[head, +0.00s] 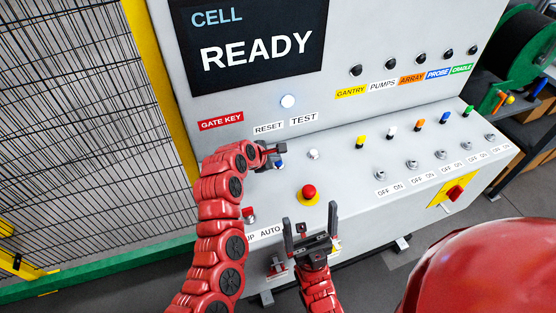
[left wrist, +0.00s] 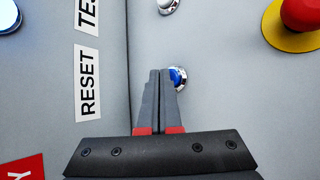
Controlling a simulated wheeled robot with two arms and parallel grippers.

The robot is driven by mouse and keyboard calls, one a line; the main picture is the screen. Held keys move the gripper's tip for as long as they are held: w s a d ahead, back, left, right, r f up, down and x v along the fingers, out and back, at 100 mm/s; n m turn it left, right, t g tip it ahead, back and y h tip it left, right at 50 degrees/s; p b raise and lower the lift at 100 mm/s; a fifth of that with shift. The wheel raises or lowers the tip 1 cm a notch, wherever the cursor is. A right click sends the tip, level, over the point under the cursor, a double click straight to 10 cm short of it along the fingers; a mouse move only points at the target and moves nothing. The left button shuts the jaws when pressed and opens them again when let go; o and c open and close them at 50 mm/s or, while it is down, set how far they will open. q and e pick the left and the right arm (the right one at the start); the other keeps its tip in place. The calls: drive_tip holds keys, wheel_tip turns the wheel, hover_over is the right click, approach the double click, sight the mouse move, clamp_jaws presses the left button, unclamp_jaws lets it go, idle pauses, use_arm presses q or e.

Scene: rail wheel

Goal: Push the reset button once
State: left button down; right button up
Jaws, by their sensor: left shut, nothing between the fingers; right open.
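The reset button is a blue button in a silver ring, below the RESET label (head: 268,128) on the grey control panel. It shows in the head view (head: 280,165) beside my left gripper (head: 274,153). In the left wrist view the blue button (left wrist: 178,77) is partly hidden behind the closed fingertips of the left gripper (left wrist: 160,75). The fingers are shut and empty, at or very near the button; I cannot tell whether they touch it. My right gripper (head: 310,220) is open and empty, fingers up, in front of the panel's lower front edge.
A white TEST button (head: 313,154) sits right of the reset button. A red emergency stop (head: 308,192) on a yellow ring stands between the grippers. A round lamp (head: 288,101) glows under the READY screen (head: 255,45). Several coloured toggles and switches line the panel's right.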

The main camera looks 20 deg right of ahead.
sight(276, 163)
use_arm(q)
drive_tip(key=shift+r, duration=0.45)
wheel_tip(276, 163, up, 6)
drive_tip(key=p, duration=0.3)
drive_tip(key=shift+p, duration=0.4)
drive_tip(key=shift+a+f, duration=0.1)
idle(0.5)
